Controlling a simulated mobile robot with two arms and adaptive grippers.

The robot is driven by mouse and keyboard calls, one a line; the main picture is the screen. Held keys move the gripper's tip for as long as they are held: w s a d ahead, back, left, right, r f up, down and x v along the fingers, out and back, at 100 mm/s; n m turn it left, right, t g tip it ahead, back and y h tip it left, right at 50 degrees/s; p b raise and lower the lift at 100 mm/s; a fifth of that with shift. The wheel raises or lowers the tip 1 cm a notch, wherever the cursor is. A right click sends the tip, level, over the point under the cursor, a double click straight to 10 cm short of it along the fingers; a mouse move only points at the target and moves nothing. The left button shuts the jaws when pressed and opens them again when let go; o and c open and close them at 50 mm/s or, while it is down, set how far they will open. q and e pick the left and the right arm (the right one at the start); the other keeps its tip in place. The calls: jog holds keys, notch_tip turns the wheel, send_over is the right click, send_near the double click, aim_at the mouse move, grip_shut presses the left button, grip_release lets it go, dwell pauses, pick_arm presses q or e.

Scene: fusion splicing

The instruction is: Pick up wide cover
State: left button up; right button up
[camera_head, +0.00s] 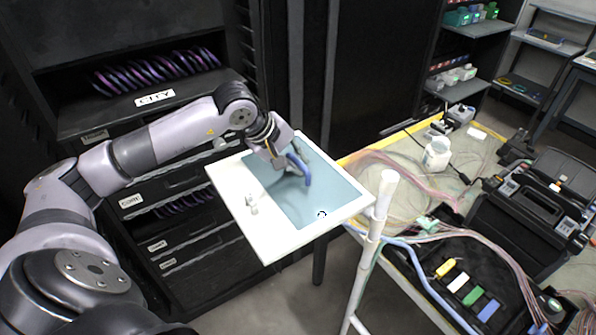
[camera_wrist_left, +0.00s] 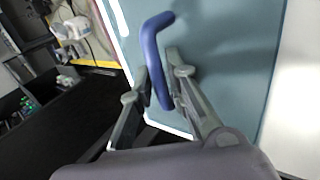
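The wide cover (camera_head: 322,195) looks like a flat teal panel with a raised blue bar handle (camera_head: 301,168). It lies on a white-topped stand in the middle of the head view. My left gripper (camera_head: 290,166) reaches it from the left, over its far side. In the left wrist view the blue handle (camera_wrist_left: 151,45) passes between the two fingers of the left gripper (camera_wrist_left: 160,82). The fingers are drawn in close on both sides of the handle and appear shut on it. The teal panel (camera_wrist_left: 225,60) fills the background there. My right gripper is in neither view.
A dark drawer cabinet (camera_head: 150,245) stands behind my arm.

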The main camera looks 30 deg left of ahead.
pick_arm(q)
grip_shut()
jog(key=shift+r, duration=0.1)
dwell(0.4)
